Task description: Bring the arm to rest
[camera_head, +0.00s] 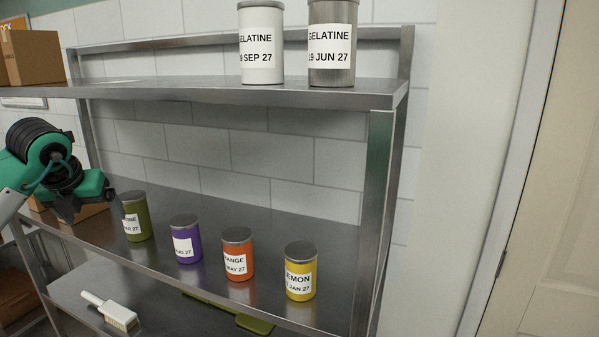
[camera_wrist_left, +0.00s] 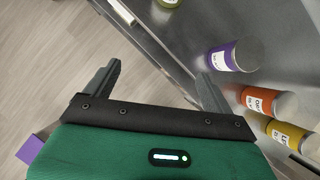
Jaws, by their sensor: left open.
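My left gripper (camera_head: 88,204) is at the left edge of the head view, by the left end of the middle steel shelf (camera_head: 200,215). In the left wrist view its two dark fingers (camera_wrist_left: 158,85) stand wide apart with nothing between them. A green can (camera_head: 136,216) stands on the shelf just to the right of the gripper; I cannot tell the exact gap. The left wrist view shows floor beyond the fingers and the shelf edge to their right. My right gripper is in neither view.
A purple can (camera_head: 186,238), an orange can (camera_head: 238,255) and a yellow can (camera_head: 300,272) continue the row along the shelf. Two gelatine canisters (camera_head: 261,45) stand on the upper shelf. A brush (camera_head: 112,312) lies below. A cardboard box (camera_head: 32,57) is upper left.

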